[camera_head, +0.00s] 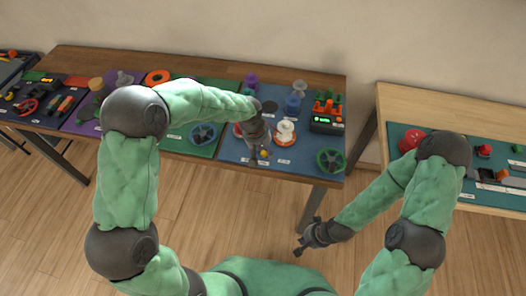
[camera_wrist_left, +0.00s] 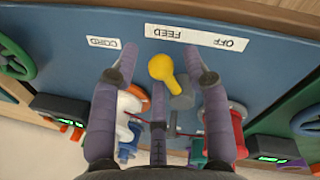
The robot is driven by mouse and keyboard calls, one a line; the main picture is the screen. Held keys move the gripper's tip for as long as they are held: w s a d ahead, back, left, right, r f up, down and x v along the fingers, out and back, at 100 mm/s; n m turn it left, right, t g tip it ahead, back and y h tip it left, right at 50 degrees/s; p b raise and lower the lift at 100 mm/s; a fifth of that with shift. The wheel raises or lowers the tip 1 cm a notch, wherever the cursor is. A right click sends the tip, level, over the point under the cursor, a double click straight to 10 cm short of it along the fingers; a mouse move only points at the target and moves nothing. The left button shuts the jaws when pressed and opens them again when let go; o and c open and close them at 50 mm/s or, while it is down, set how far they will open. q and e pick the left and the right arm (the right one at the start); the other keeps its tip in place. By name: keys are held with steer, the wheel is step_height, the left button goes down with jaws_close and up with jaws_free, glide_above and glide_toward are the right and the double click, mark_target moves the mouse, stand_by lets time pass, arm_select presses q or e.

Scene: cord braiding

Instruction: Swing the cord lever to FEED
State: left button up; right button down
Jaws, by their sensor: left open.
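The cord lever (camera_wrist_left: 163,68) has a yellow knob on a grey pivot, on the blue board. In the left wrist view its knob leans up and left from the pivot, toward the upside-down FEED word on the FEED/OFF label (camera_wrist_left: 197,38). In the head view the yellow knob (camera_head: 264,154) shows just beside my left gripper (camera_head: 257,158). My left gripper (camera_wrist_left: 160,60) is open, with its fingers on either side of the knob and gaps visible. My right gripper (camera_head: 303,250) hangs over the floor, away from the board; its jaws are too small to read.
A CORD label (camera_wrist_left: 104,43) lies left of the lever in the wrist view. White and orange spools (camera_head: 285,132), a green wheel (camera_head: 330,160) and an orange-topped device with a green display (camera_head: 327,115) stand nearby. A second table (camera_head: 400,97) stands at right.

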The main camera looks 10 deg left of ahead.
arm_select(q)
step_height(320, 180, up, 11)
steer(key=s+a, duration=0.1)
steer(key=a, duration=0.1)
steer(key=shift+r, duration=0.2)
stand_by(0.5)
